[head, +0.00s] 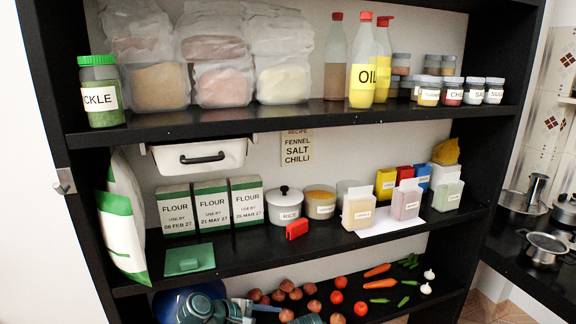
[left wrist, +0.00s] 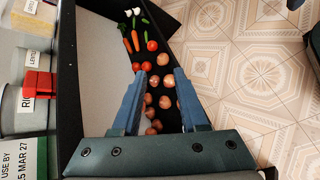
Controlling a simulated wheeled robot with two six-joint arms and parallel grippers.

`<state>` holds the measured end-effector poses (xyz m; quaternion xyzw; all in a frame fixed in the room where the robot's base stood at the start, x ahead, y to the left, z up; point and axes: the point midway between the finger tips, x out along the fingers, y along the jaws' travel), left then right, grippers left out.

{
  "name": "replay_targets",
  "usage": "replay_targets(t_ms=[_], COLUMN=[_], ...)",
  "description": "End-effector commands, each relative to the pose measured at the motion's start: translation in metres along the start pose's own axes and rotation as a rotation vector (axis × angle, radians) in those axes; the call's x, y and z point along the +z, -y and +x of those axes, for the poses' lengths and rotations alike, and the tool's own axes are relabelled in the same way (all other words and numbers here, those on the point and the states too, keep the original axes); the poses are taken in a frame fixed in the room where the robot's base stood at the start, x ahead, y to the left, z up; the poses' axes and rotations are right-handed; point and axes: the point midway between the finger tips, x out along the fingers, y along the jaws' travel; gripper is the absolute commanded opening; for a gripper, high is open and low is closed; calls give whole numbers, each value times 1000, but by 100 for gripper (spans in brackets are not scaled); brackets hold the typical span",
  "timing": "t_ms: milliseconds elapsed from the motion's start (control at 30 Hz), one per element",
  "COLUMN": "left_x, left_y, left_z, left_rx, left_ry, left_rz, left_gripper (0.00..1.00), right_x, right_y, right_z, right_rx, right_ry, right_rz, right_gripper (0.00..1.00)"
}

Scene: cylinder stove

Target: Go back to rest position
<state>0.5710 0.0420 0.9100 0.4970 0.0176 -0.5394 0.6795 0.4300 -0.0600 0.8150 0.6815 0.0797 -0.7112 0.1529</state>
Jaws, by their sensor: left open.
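My left arm (head: 205,308) comes in at the bottom of the head view, in front of the lowest shelf, and is cut off by the frame edge. In the left wrist view my left gripper (left wrist: 160,82) is open, its two fingers apart with nothing held. Brown potatoes (left wrist: 165,102) show between and beyond the fingers; I cannot tell the exact gap to them. My right gripper is in neither view.
A black shelf unit (head: 350,114) holds jars, bottles, flour boxes (head: 212,205), a white pot (head: 285,207) and a red clip-like object (head: 297,229). Tomatoes (head: 360,309) and carrots (head: 380,284) lie on the low shelf. Tiled floor (left wrist: 245,70) is open at right in the wrist view.

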Motion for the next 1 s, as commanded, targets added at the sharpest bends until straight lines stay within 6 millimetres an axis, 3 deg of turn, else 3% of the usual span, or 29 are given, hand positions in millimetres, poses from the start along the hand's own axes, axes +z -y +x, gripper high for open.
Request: replay_targets(t_ms=[100, 200, 400, 533, 600, 700, 900, 1000], left_x=[-22, -44, -79, -96, -65, -35, 18, 36], left_y=[45, 78, 120, 135, 126, 124, 122, 123], left_z=[-1, -12, -46, -74, -70, -65, -59, -58], left_rx=[-227, -432, -793, -1010, -1028, -1067, -1140, -1167], left_ry=[-96, -144, -152, -119, -79, -34, 44, 70], left_rz=[332, 591, 958, 1132, 1172, 1223, 1317, 1350], left_gripper=[43, 43, 43, 43, 43, 43, 43, 43], right_x=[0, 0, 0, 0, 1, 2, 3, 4], right_y=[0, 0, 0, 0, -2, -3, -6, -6], right_z=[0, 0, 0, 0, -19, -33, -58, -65], right_rx=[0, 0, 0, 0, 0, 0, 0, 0], right_ry=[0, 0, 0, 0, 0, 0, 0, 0], right_rz=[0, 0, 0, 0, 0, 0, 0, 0], right_gripper=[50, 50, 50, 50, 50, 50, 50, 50])
